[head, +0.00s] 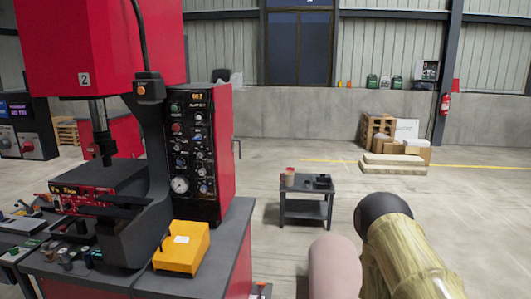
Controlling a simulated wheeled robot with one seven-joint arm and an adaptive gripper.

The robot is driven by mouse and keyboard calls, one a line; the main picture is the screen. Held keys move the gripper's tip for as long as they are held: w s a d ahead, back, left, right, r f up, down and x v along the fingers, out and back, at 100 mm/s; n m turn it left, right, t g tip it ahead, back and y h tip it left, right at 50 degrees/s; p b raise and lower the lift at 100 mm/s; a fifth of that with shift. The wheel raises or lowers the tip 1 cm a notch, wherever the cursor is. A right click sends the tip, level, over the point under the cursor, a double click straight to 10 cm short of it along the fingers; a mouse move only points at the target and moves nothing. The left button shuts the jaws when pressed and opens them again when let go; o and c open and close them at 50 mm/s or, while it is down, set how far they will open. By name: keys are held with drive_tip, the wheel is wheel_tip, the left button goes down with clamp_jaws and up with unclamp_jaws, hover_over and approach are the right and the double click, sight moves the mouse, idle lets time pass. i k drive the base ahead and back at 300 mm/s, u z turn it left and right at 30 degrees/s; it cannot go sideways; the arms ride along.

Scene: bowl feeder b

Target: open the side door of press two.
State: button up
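Press two (95,50) stands at the left in the head view. It has a red head marked "2", a dark frame and a work table. A black control panel (191,150) with knobs and a round gauge faces me on its red cabinet (226,140). The red side of the base (243,272) shows below the table top at its right edge. I cannot make out a side door or its handle. Part of my arm shows at the lower right; my gripper is not in view.
A yellow box (182,248) sits on the press table's front corner. A small dark table (306,200) with a red-topped cup (290,174) stands in the middle. Boxes and pallets (396,148) lie by the back wall. The floor between is clear.

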sight(221, 95)
drive_tip(key=z, duration=0.9)
drive_tip(key=i, duration=1.05)
drive_tip(key=u, duration=1.65)
